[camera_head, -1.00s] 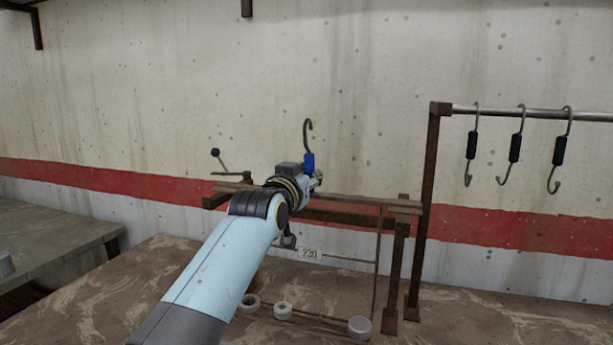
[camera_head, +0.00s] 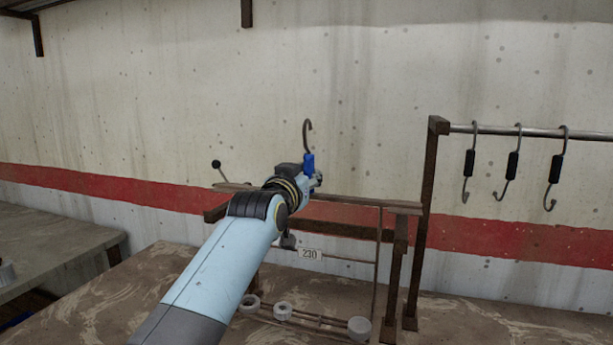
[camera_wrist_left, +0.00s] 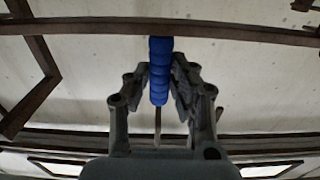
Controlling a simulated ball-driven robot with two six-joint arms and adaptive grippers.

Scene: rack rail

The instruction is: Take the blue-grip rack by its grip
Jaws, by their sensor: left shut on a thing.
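The blue grip (camera_head: 308,163) stands upright, with a grey metal hook (camera_head: 307,133) curving up above it. My left gripper (camera_head: 316,179) is at this grip, partly hidden behind my own wrist in the head view. In the left wrist view, the blue grip (camera_wrist_left: 159,72) lies between the two dark fingers (camera_wrist_left: 165,85), which are closed on it. A thin rod (camera_wrist_left: 158,122) runs on from the grip between the fingers. How the grip joins the rest of the rack is hidden by my arm. My right gripper is not in view.
A brown stand (camera_head: 400,285) with a "230" tag (camera_head: 309,254) is behind my arm. White rings (camera_head: 359,328) sit low by thin rods. To the right, three black-grip hooks (camera_head: 513,165) hang from a metal rail (camera_head: 580,134). Another table (camera_head: 55,255) is at left.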

